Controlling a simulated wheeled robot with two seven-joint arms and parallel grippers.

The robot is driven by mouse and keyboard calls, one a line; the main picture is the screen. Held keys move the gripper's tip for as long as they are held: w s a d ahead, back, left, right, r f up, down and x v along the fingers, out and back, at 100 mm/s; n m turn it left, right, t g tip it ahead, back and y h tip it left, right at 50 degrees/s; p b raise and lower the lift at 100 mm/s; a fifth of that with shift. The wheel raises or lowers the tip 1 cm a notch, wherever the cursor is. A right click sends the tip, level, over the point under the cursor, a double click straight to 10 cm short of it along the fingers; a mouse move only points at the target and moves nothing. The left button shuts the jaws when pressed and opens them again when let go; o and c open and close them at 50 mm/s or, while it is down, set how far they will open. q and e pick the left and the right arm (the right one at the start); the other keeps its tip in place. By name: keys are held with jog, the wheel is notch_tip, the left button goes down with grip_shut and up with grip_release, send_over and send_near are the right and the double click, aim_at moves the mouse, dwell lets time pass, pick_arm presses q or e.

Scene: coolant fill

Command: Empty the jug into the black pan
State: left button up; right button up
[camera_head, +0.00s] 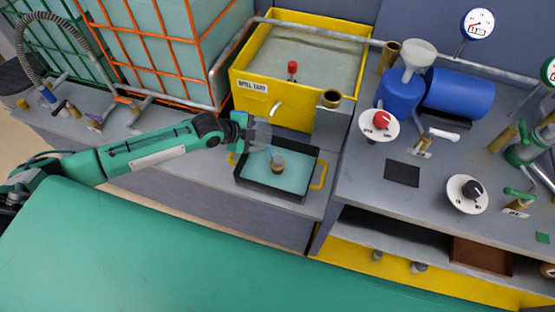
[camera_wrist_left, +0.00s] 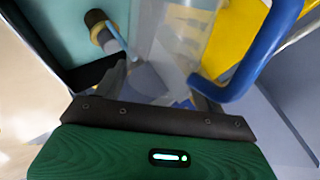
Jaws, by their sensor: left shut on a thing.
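The black pan (camera_head: 243,181) sits on the grey bench with yellow side handles and pale teal liquid in it. Its dark wall also shows in the left wrist view (camera_wrist_left: 90,74). My left gripper (camera_head: 248,143) is at the pan's back left, above its rim. It is shut on the clear jug (camera_head: 263,133), which shows between the fingers in the left wrist view (camera_wrist_left: 185,35), beside a blue handle (camera_wrist_left: 262,50). A thin pale blue streak runs from near the jug toward the pan; I cannot tell whether it is liquid. The jug's tilt and contents are unclear. My right gripper is out of view.
A small brass-topped cylinder (camera_head: 278,163) stands in or over the pan. A yellow tank (camera_head: 243,87) with a red knob is behind it, with a grey block (camera_head: 330,127) to the right. A blue drum (camera_head: 459,93), dials and valves crowd the right bench.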

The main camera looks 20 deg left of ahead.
pick_arm(q)
jog(key=shift+d+f, duration=0.1)
dwell(0.3)
jog(key=shift+s+d+f+y, duration=0.1)
jog(key=shift+d+f+y, duration=0.2)
jog(key=shift+y, duration=0.2)
dwell(0.5)
